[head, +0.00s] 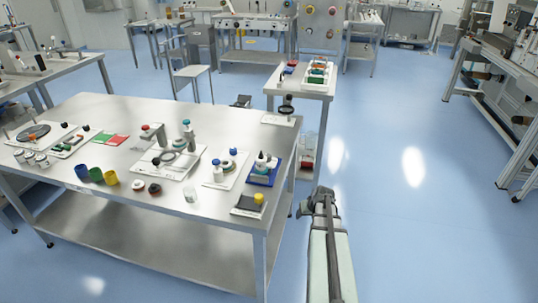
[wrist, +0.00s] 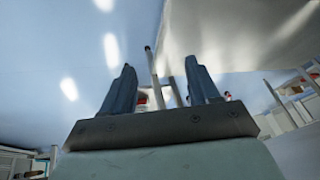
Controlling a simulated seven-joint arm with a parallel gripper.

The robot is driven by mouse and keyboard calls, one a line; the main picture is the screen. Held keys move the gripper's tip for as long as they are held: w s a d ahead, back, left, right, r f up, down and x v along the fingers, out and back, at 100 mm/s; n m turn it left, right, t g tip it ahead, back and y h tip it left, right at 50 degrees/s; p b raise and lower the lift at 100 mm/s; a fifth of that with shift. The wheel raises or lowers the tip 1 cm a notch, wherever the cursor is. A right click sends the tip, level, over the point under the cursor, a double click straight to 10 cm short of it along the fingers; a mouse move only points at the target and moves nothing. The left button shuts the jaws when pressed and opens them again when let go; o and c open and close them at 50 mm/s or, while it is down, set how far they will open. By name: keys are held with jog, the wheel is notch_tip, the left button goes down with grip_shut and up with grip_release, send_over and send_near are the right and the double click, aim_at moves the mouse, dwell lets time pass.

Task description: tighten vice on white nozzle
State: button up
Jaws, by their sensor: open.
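My gripper (head: 320,197) is at the right of the workbench's right end in the head view, out over the blue floor and apart from everything. In the wrist view my gripper (wrist: 160,80) shows two dark fingers spread apart with nothing held between them. Several small fixtures stand on the workbench, among them an upright device on a white tray (head: 165,160) near the middle. I cannot tell which item is the vice, and I cannot make out the white nozzle at this size.
The steel workbench (head: 120,205) carries cups, trays and a blue tray (head: 264,173) near its right end. A smaller side table (head: 301,84) with a bin stands behind. A chair (head: 191,75) is farther back. The blue floor (head: 420,200) at right is clear.

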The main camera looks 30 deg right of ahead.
jog(key=w+d+r+n+t, duration=0.1)
jog(key=w+d+r, duration=0.4)
jog(key=r, duration=0.4)
notch_tip(320, 180, up, 24)
jog(key=n+g+y, duration=0.2)
jog(key=n+y, duration=0.1)
jog(key=n, duration=0.7)
send_over(268, 155)
jog(key=s+d, duration=0.3)
jog(key=s, duration=0.2)
jog(key=x, duration=1.2)
jog(key=shift+w+f, duration=0.3)
jog(key=shift+f, duration=0.05)
jog(key=shift+c, duration=0.2)
